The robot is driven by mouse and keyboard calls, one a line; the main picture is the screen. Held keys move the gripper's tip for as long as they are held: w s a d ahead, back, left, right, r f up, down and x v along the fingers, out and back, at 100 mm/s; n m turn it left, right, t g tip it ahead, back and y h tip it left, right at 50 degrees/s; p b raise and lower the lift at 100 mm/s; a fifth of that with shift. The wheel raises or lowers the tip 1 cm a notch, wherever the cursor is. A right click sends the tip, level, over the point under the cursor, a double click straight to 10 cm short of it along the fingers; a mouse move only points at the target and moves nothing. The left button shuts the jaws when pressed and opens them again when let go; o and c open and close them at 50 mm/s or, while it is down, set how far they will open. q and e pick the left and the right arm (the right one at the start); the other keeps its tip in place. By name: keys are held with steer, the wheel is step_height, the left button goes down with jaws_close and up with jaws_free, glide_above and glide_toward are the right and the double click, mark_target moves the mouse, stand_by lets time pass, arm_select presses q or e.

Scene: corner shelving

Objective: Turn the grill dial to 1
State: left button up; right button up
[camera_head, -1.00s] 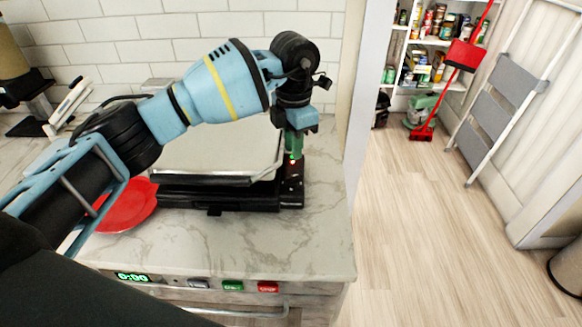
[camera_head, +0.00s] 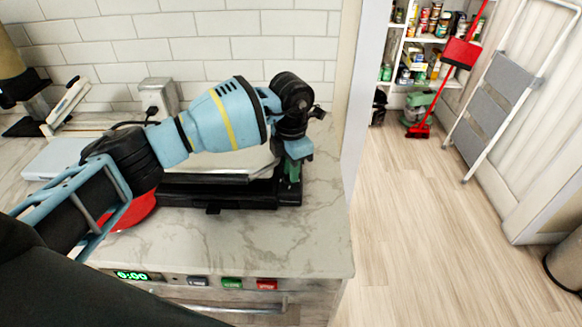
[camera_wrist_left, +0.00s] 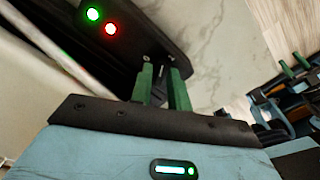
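The grill (camera_head: 230,194) is a black appliance with a pale lid on the counter, partly covered by my left arm. My left gripper (camera_head: 293,172) is at the grill's right end, pointing down. In the left wrist view its two green fingers (camera_wrist_left: 160,75) stand a little apart at the edge of the black control panel (camera_wrist_left: 150,30). A green light and a red light glow on that panel. My right gripper (camera_wrist_left: 293,64) shows at the right edge of the wrist view, fingers apart and empty.
A red plate (camera_head: 132,213) lies left of the grill, partly behind my arm. The marble counter (camera_head: 240,240) is clear in front of the grill. A wall edge (camera_head: 358,120) stands close on the right. Open floor (camera_head: 420,240) lies beyond.

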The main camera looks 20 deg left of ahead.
arm_select(q)
jaws_close()
steer(key=shift+m, duration=0.4)
arm_select(e)
steer(key=shift+s+f, duration=0.1)
steer(key=shift+f, duration=0.05)
arm_select(q)
steer(key=shift+m, duration=0.9)
steer(key=shift+s+m+b, duration=0.1)
steer(key=shift+m+b, duration=0.45)
steer(key=shift+m, duration=1.05)
arm_select(e)
steer(key=shift+s+a+f, duration=0.15)
steer(key=shift+s+f, duration=0.4)
steer(key=shift+f, duration=0.05)
arm_select(q)
steer(key=shift+o, duration=0.2)
jaws_free()
